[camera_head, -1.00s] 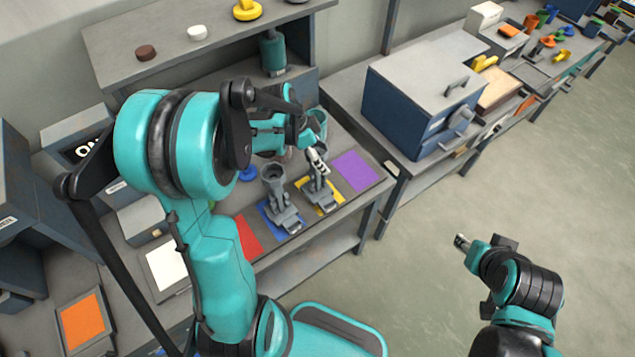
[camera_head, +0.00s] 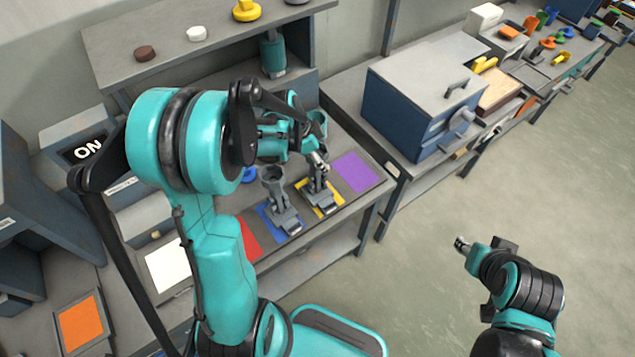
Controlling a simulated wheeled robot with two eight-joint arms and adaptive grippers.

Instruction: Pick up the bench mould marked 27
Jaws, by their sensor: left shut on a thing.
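Two grey bench moulds stand on coloured squares of the bench. One mould (camera_head: 280,205) is on the blue square (camera_head: 265,219), and the other mould (camera_head: 319,192) is at the yellow square (camera_head: 332,209). No number is readable on either. My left gripper (camera_head: 318,160) reaches over the bench from the left and is shut on the upper part of the mould at the yellow square. I cannot tell whether that mould's base touches the square. My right gripper (camera_head: 462,243) is over open floor at the right, its fingers too small to judge.
Purple (camera_head: 355,172), red (camera_head: 249,238) and white (camera_head: 168,268) squares lie along the bench. A blue box with a grey lid (camera_head: 425,85) stands on the bench to the right. A shelf (camera_head: 170,55) with small pieces is above. The floor (camera_head: 480,200) is clear.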

